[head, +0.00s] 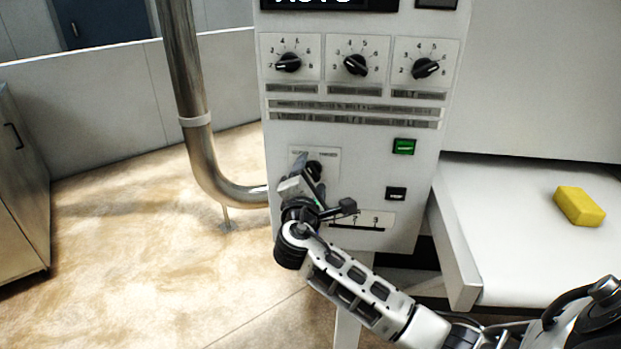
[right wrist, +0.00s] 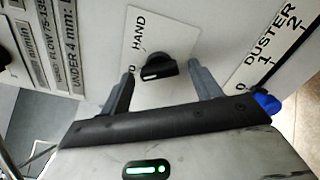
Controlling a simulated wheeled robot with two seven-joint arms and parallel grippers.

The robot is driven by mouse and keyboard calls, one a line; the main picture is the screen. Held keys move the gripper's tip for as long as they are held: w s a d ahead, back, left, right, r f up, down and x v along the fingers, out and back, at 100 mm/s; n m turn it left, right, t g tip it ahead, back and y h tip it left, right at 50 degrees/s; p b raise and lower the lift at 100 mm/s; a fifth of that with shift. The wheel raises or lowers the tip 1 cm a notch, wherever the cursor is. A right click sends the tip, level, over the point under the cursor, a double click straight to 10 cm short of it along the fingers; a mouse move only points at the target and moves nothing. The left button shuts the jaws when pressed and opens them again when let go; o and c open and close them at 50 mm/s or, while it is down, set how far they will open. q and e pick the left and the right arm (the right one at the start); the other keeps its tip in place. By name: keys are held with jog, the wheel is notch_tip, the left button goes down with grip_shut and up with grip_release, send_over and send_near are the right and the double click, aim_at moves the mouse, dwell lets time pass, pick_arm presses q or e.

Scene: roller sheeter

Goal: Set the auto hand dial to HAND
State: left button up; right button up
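The auto hand dial is a black knob (head: 314,168) on a white label plate (head: 330,156), low on the machine's front panel. In the right wrist view the knob (right wrist: 158,68) sits below the word HAND; a second label is mostly hidden by a finger, only its last letter showing. A white mark shows on the knob's lower left; I cannot tell its exact setting. My right gripper (head: 303,180) is in front of the dial. Its fingers (right wrist: 161,76) are open, one on each side of the knob, with gaps visible. My left gripper is not in view.
A display (head: 325,4) above, cut off, seems to read AUTO. Three numbered dials (head: 355,64) sit higher up. A lit green button (head: 403,147), a black switch (head: 396,193) and a duster scale (head: 372,219) are nearby. A yellow sponge (head: 579,207) lies on the right-hand table.

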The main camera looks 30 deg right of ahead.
jog(key=c, duration=0.9)
jog(key=shift+o, duration=0.2)
